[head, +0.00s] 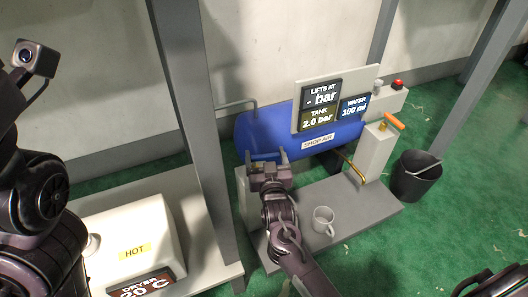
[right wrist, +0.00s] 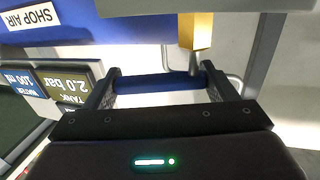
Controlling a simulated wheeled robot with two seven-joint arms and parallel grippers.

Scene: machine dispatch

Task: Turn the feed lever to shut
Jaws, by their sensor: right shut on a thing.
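My right gripper (head: 267,160) is at the left end of the blue SHOP AIR tank (head: 285,131). In the right wrist view its two fingers (right wrist: 160,84) are shut on a blue lever handle (right wrist: 158,84), which lies across between them. The handle's right end is by a brass valve fitting (right wrist: 202,30) under the tank. In the head view my gripper hides this lever. The pictures show no label naming it as the feed lever. My left arm is at the left edge; its gripper is not in view.
Displays (head: 320,110) above the tank read "LIFTS AT - bar", "TANK 2.0 bar" and "WATER 100 ml". An orange handle (head: 394,120) tops the right-hand post. A white mug (head: 323,221) stands on the grey base, near my right forearm. A black bucket (head: 415,176) and grey upright (head: 192,110) flank the tank.

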